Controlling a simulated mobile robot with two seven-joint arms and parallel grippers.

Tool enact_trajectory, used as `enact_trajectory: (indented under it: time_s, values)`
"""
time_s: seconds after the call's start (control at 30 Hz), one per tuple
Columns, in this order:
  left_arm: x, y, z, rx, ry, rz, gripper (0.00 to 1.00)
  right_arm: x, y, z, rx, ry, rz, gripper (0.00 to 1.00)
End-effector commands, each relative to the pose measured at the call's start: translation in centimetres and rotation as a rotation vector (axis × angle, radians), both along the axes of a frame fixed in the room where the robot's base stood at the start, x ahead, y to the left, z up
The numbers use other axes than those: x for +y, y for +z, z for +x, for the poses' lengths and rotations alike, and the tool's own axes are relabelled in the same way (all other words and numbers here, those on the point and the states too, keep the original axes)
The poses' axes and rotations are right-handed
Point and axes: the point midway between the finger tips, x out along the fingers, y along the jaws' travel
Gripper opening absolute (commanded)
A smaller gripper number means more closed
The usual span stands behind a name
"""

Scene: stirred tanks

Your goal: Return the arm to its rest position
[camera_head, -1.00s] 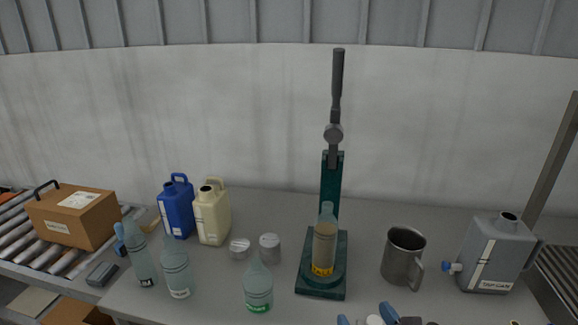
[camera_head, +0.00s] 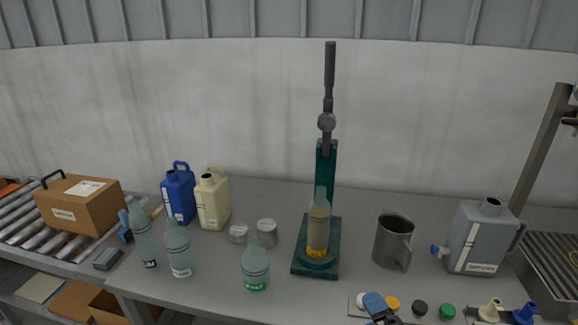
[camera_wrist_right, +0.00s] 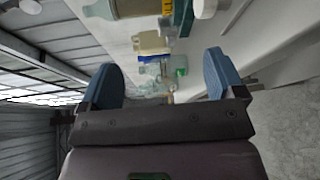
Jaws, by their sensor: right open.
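My right gripper (camera_wrist_right: 164,80) is open in the wrist view, its two blue fingers wide apart with nothing between them. In the head view, part of it shows as a blue finger (camera_head: 375,303) at the bottom edge, in front of the row of caps. The rest of that arm is out of the frame there. My left gripper is not in view. A green press (camera_head: 326,165) stands on the grey table (camera_head: 210,292), its dark lever upright. A bottle with amber liquid (camera_head: 318,228) stands upright on the press base.
A steel mug (camera_head: 393,240) and a grey jug with a tap (camera_head: 480,238) stand on the right. Several clear bottles (camera_head: 178,250), two tins, and blue (camera_head: 179,195) and cream jugs (camera_head: 212,201) stand left. Caps (camera_head: 447,311) line the front edge. A carton (camera_head: 80,210) sits on rollers.

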Motion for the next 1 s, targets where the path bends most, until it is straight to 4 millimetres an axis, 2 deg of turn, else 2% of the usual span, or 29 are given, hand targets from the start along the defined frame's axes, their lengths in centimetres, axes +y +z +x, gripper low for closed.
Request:
enact_trajectory:
  time_s: [0.1,0.27,0.37,0.5,0.6,0.8,1.0]
  values:
    - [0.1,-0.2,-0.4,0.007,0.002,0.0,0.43,-1.2,-1.5,-0.6,0.129,-0.074,0.325,0.88]
    - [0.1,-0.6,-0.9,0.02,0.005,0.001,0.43,-3.1,-3.9,-2.1,0.291,-0.203,0.764,0.88]
    - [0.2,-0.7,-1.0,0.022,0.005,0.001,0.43,-4.6,-5.7,-3.5,0.376,-0.301,1.02,0.88]
    - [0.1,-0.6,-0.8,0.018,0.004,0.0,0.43,-7.1,-8.9,-6.8,0.467,-0.472,1.347,0.88]
    - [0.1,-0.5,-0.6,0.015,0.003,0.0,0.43,-8.6,-11.0,-9.3,0.495,-0.571,1.45,0.88]
    - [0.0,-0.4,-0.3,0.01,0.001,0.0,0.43,-10.6,-13.7,-13.8,0.509,-0.706,1.491,0.88]
    - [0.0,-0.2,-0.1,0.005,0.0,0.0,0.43,-10.7,-14.5,-15.3,0.524,-0.737,1.489,0.88]
